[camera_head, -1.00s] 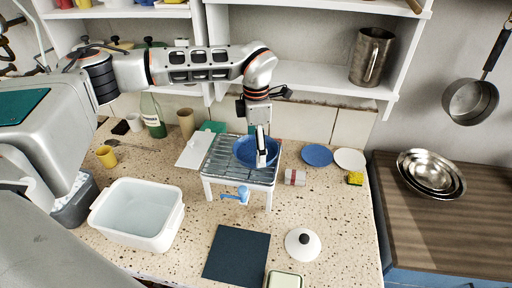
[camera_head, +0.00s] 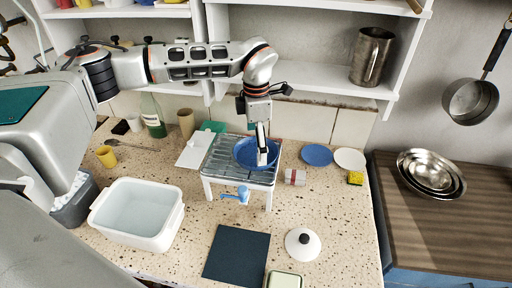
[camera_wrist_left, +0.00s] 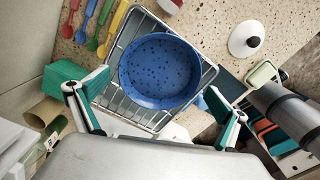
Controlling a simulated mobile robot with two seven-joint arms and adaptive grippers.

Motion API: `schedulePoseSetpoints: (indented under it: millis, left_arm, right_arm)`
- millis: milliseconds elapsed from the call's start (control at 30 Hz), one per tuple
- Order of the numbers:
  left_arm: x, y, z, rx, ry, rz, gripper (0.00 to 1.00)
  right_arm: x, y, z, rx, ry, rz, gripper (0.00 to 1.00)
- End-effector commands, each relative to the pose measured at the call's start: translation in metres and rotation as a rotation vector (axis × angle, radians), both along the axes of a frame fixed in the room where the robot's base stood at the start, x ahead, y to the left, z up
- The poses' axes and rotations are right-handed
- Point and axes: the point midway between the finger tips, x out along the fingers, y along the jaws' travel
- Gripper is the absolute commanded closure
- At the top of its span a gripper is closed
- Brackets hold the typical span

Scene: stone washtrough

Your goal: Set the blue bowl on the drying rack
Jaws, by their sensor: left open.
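The blue speckled bowl (camera_head: 244,154) is upright on the right part of the wire drying rack (camera_head: 219,160), and appears to rest on it. In the left wrist view the bowl (camera_wrist_left: 160,72) lies over the rack's wires (camera_wrist_left: 110,95), its open side facing the camera. My left gripper (camera_head: 262,150) points down at the bowl, with one finger in front of its right half. In the left wrist view the left gripper (camera_wrist_left: 158,115) is open, its green-padded fingers wide apart on either side of the bowl, with nothing clamped. My right gripper is out of view.
A white tub (camera_head: 137,214) stands front left of the rack. A blue plate (camera_head: 317,154), a white plate (camera_head: 350,160) and a can (camera_head: 295,177) lie to the right. A dark mat (camera_head: 237,255) and white lid (camera_head: 303,243) lie in front. A shelf (camera_head: 310,80) overhangs behind.

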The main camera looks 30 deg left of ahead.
Motion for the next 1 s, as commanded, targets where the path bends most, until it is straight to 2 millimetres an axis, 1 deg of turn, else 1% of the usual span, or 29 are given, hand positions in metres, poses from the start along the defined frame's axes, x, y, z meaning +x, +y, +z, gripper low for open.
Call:
schedulePoseSetpoints:
  millis: [33, 300, 400, 500, 600, 700, 1000]
  left_arm:
    - [0.001, 0.0, 0.011, 0.0, -0.004, 0.001, 0.0]
    - [0.001, 0.0, 0.066, 0.001, -0.004, 0.001, 0.0]
    - [0.0, 0.0, 0.082, 0.001, -0.003, 0.0, 0.0]
    - [0.001, 0.0, 0.094, 0.001, -0.002, 0.001, 0.0]
    - [0.0, 0.0, 0.101, 0.001, -0.001, 0.002, 0.0]
    - [0.0, 0.0, 0.103, 0.001, -0.001, 0.001, 0.0]
    - [0.0, 0.0, 0.103, 0.0, 0.0, 0.001, 0.0]
  right_arm:
    - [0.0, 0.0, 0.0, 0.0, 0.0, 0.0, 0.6]
    - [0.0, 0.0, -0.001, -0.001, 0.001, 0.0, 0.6]
    - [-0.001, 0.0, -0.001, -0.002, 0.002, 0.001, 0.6]
    - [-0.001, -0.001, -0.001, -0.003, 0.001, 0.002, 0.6]
    - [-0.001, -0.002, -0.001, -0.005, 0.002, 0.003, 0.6]
    - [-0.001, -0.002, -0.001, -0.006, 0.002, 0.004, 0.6]
    - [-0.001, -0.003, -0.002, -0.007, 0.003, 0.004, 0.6]
